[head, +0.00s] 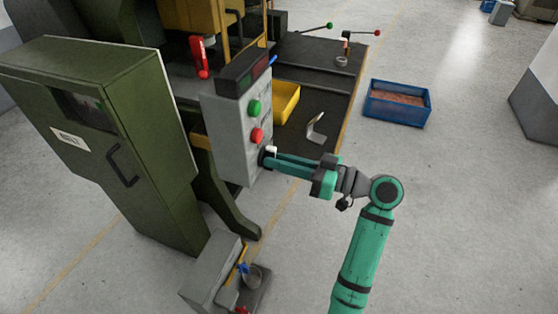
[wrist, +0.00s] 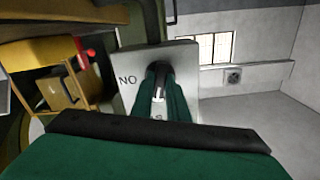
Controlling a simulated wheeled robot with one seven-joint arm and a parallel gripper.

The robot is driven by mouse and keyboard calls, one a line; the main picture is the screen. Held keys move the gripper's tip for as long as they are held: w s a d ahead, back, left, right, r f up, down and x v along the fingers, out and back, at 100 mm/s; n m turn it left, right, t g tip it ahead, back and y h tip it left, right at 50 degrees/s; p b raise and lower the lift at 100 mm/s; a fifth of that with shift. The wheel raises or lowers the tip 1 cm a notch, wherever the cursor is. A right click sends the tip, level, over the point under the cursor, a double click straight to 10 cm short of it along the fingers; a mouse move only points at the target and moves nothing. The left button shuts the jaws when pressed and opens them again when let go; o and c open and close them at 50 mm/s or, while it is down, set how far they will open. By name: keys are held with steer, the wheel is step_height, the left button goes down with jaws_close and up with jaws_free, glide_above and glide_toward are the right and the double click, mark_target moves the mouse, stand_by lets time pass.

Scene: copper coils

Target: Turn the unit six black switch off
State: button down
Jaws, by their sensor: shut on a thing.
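A grey control box (head: 228,135) stands in front of the green machine, with a green button (head: 254,108) and a red button (head: 257,135) above a black switch (head: 264,157). My gripper (head: 273,158) reaches in from the right and is shut on the switch. In the wrist view the two green fingers of my gripper (wrist: 161,90) close on the switch's knob, with a pale part between them. The box face (wrist: 185,62) shows there with lettering beside the switch. The fingers hide much of the switch, so its exact setting cannot be told.
A green cabinet (head: 100,130) stands left of the box. A dark worktable (head: 325,75) with a yellow bin (head: 286,101) is behind it. A blue crate (head: 397,103) lies on the floor. A small grey unit (head: 214,272) is low in front. The floor at right is open.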

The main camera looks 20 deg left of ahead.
steer(key=shift+n, duration=1.4)
steer(key=c, duration=1.7)
jaws_free()
steer(key=d, duration=1)
steer(key=shift+s+d, duration=0.25)
steer(key=shift+d, duration=0.15)
steer(key=shift+f, duration=0.1)
